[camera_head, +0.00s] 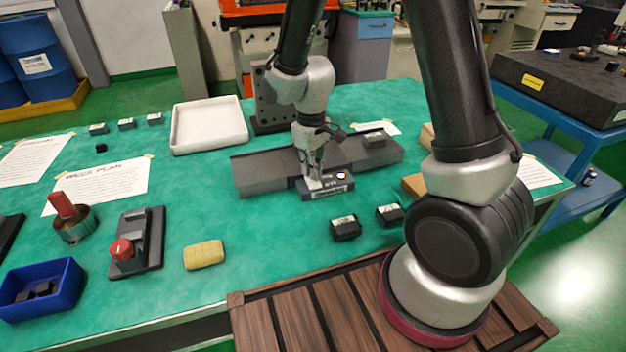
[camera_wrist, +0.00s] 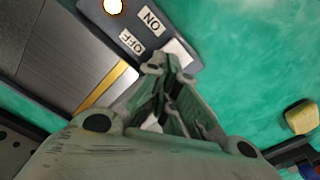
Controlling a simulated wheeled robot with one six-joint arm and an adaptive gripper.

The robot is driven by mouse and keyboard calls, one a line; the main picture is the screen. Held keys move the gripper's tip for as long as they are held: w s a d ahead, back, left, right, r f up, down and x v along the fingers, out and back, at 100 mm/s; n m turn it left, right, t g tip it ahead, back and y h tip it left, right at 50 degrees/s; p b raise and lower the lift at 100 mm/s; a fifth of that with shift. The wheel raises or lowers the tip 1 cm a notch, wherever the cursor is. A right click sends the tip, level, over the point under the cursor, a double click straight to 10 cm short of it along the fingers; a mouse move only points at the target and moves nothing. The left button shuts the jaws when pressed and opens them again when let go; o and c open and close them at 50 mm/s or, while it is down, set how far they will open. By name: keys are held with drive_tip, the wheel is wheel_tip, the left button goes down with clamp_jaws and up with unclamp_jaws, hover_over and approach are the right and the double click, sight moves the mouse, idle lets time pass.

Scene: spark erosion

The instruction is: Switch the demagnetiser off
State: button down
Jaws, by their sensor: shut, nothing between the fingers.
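The demagnetiser is a long grey block with a dark control box (camera_head: 327,188) at its front, on the green table. In the wrist view the box (camera_wrist: 180,22) shows ON and OFF labels and a bright round lamp (camera_wrist: 113,5) with an orange rim. The lamp also shows bright in the head view (camera_head: 341,176). My gripper (camera_head: 315,182) points down at the box, shut and empty. In the wrist view its fingertips (camera_wrist: 168,62) are close to the OFF label and cover part of the box. The switch itself is hidden or cannot be made out; I cannot tell whether the tips touch the box.
Two small dark blocks (camera_head: 368,222) lie in front of the box. A white tray (camera_head: 208,126) stands behind left. A yellow sponge (camera_head: 204,255), a fixture with a red knob (camera_head: 136,243) and a blue bin (camera_head: 42,290) are at front left. The table between is clear.

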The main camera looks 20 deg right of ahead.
sight(320, 184)
drive_tip(key=shift+r, duration=3.5)
drive_tip(key=s, duration=0.1)
drive_tip(key=s+d+g, duration=0.1)
drive_tip(key=s, duration=0.1)
drive_tip(key=shift+d+f+m, duration=0.1)
drive_tip(key=shift+f+m, duration=0.1)
drive_tip(key=shift+m, duration=0.1)
drive_tip(key=s+d+r+m+t, duration=0.2)
drive_tip(key=s+d+r, duration=0.5)
drive_tip(key=s+r, duration=0.1)
drive_tip(key=s+d+r+m+t, duration=0.3)
drive_tip(key=s+d+r, duration=0.3)
drive_tip(key=s+r, duration=0.2)
wheel_tip(320, 184, up, 2)
drive_tip(key=shift+d+r, duration=0.25)
drive_tip(key=shift+d, duration=0.1)
